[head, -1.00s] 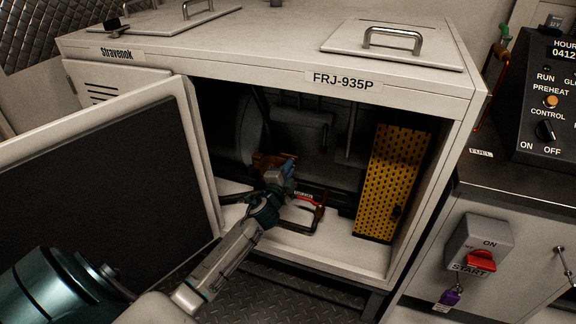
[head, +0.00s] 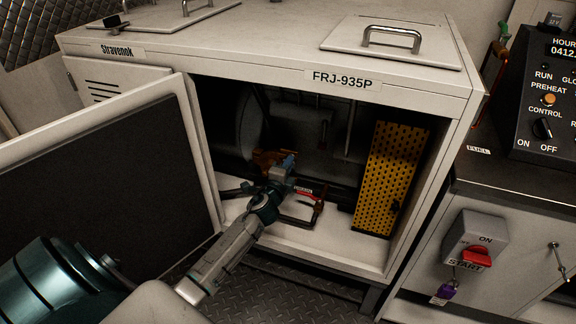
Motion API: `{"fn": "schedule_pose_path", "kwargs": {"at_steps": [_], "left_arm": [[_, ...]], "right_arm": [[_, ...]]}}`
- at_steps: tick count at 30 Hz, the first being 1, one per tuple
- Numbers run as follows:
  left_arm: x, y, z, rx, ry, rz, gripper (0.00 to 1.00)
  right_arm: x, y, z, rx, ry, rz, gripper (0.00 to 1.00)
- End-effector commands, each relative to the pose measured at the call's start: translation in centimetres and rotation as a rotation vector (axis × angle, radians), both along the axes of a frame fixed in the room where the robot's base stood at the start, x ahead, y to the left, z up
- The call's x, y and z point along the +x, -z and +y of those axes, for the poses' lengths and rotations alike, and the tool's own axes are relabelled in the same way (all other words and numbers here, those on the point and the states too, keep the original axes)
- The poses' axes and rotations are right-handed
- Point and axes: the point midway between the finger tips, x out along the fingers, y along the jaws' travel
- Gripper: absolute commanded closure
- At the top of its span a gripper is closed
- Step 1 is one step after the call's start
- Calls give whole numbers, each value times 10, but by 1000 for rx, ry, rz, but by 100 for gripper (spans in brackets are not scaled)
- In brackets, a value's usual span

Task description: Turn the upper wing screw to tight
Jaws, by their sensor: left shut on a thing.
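My left gripper (head: 286,164) reaches into the open bay of the white chiller frame (head: 270,62). Its fingers are small and dark against the interior, at a brownish-orange part (head: 268,160) low in the bay. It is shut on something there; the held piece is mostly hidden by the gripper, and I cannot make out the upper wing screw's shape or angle. A dark bracket-like frame with a red part (head: 306,192) lies just right of the gripper on the bay floor. My right gripper does not show.
The white door (head: 110,110) stands open on the left, close to my arm. A yellow perforated panel (head: 385,180) stands at the bay's right. A control box (head: 548,100) and a red start switch (head: 476,257) are at the far right.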

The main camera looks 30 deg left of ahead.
Motion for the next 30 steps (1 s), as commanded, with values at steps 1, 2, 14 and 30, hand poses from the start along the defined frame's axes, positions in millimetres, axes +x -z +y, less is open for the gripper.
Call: {"fn": "schedule_pose_path", "kwargs": {"at_steps": [1, 2, 14, 30], "left_arm": [[0, 1, 0, 1, 1, 2, 100], [0, 1, 0, 1, 1, 2, 100], [0, 1, 0, 0, 0, 1, 68], [-77, 3, -19, 1, 1, 2, 68]], "right_arm": [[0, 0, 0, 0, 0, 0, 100], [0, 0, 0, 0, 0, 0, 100], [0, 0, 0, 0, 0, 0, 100], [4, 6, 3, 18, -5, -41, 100]]}}
